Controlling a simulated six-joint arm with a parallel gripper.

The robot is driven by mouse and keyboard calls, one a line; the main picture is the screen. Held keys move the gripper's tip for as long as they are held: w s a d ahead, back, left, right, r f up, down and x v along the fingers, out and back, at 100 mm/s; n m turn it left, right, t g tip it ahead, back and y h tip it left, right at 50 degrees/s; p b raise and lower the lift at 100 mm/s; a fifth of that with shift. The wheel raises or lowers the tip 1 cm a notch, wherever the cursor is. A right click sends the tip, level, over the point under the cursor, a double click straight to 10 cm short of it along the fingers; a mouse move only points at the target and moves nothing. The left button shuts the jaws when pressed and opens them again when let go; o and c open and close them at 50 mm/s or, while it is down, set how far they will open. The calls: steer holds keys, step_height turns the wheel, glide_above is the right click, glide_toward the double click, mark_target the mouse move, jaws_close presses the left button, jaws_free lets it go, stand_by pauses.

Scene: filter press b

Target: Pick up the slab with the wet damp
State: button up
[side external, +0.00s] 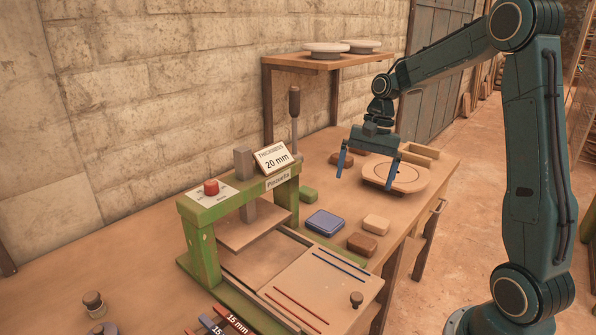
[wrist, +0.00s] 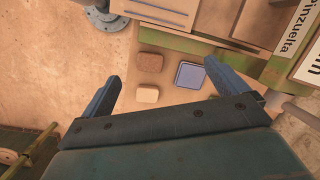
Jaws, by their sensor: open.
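Several small slabs lie on the wooden bench. A blue slab (side external: 325,222) with a dark edge lies beside the press, with a pale tan slab (side external: 376,224) and a brown slab (side external: 362,244) to its right. The wrist view shows the blue (wrist: 190,76), brown (wrist: 150,62) and tan (wrist: 147,95) slabs; I cannot tell surely which is wet. My gripper (side external: 364,184) is open and empty, above the bench near the round board, apart from the slabs. Its spread fingers (wrist: 160,72) frame the slabs in the wrist view.
A green-framed press (side external: 200,232) with a red button stands left of the slabs. A round board (side external: 412,181) lies beneath my gripper. A shelf (side external: 310,65) with two discs is behind. The bench's front edge is close to the tan and brown slabs.

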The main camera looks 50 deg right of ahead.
steer(key=d+f+m+y, duration=0.2)
steer(key=d+f+m, duration=0.2)
steer(key=d+f, duration=0.5)
steer(key=shift+w+f+m+g, duration=0.25)
steer(key=shift+f+m+g, duration=0.05)
steer(key=shift+f+g, duration=0.1)
glide_toward(362, 244)
steer(key=shift+x, duration=1.45)
steer(key=shift+a, duration=0.1)
steer(key=shift+x, duration=2.55)
